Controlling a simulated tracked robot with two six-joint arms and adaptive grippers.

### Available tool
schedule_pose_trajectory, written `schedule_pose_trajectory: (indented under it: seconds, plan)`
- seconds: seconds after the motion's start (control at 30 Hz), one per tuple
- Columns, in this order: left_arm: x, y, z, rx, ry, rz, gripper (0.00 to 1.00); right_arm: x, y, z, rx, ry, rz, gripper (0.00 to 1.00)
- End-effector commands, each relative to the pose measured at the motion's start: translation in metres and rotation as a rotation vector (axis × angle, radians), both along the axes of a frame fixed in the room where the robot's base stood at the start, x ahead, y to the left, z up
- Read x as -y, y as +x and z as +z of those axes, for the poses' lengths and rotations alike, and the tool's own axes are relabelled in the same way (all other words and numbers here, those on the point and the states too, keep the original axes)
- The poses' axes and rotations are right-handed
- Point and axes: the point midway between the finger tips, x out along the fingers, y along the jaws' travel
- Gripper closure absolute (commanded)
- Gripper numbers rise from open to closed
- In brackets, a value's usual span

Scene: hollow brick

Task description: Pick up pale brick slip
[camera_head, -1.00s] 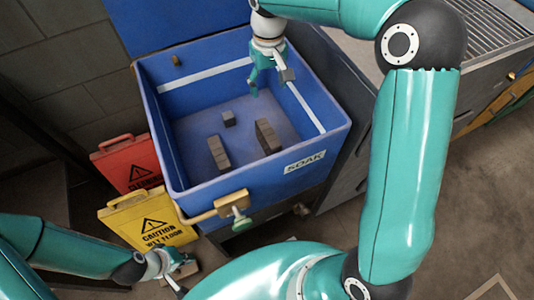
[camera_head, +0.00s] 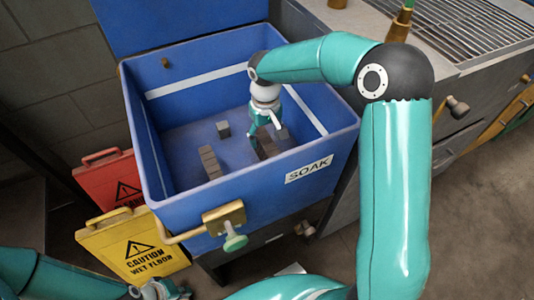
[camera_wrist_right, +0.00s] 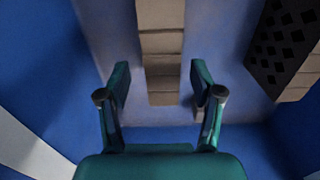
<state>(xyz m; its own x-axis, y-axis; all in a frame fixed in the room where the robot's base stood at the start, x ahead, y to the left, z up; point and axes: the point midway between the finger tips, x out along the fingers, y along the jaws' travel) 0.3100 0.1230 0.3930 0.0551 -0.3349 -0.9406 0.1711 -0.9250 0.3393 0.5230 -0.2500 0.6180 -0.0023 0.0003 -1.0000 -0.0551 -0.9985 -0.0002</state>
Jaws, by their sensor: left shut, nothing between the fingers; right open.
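Inside the blue bin (camera_head: 240,190), a row of brick pieces (camera_head: 274,147) lies beneath my right gripper (camera_head: 264,131), which partly hides it. In the right wrist view, a pale tan, jointed row (camera_wrist_right: 161,45) runs between the spread fingers of my right gripper (camera_wrist_right: 160,82). The gripper is open and not closed on it; contact cannot be told. I cannot tell which single piece is the pale slip. My left gripper (camera_head: 161,291) is shut and empty at the bottom left, outside the bin, partly cut off by the frame edge.
Another brick row (camera_head: 210,161) and a small block (camera_head: 223,129) lie in the bin. A dark perforated brick (camera_wrist_right: 285,40) shows in the wrist view. Bin walls surround my right gripper. Yellow (camera_head: 135,248) and red (camera_head: 108,180) caution signs stand left of the bin.

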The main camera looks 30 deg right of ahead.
Motion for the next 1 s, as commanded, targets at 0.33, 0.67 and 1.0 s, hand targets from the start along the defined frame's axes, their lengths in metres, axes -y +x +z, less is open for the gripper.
schedule_pose_trajectory:
  seconds: [0.33,0.67,1.0]
  plan:
    - [0.0,0.0,-0.012,0.0,0.0,0.0,1.0,-0.002,-0.006,-0.029,-0.001,-0.001,0.0,0.34]
    - [0.0,0.0,-0.022,0.0,0.0,0.0,1.0,-0.003,-0.011,-0.061,0.001,-0.001,0.0,0.34]
    - [0.0,0.0,-0.022,0.0,0.0,0.0,1.0,-0.003,-0.011,-0.061,0.001,0.0,-0.001,0.58]
